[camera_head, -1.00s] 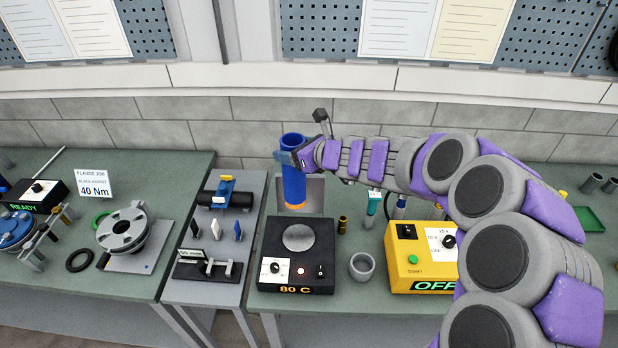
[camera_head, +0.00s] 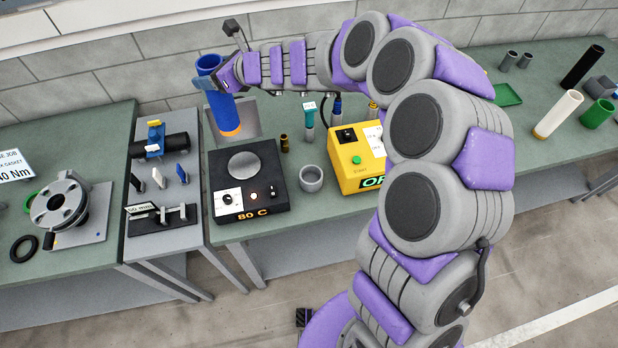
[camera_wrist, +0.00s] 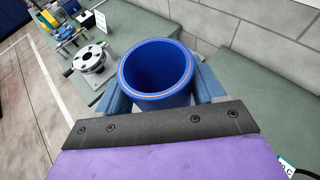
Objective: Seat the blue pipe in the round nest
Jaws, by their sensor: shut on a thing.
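The blue pipe (camera_head: 222,104) is upright with a slight lean in the head view, with an orange band at its lower end. My gripper (camera_head: 207,84) is shut on it near its top. In the wrist view the pipe's open round mouth (camera_wrist: 155,72) sits between my two jaws (camera_wrist: 160,100). The pipe appears above or in front of a grey plate (camera_head: 246,117) behind the hotplate; whether its lower end touches anything I cannot tell. A grey round cup (camera_head: 311,178), possibly the round nest, stands empty beside the hotplate.
A black hotplate reading 80 C (camera_head: 246,176) stands in front of the pipe. A yellow box (camera_head: 358,158) and a small brass fitting (camera_head: 285,143) are to the right.

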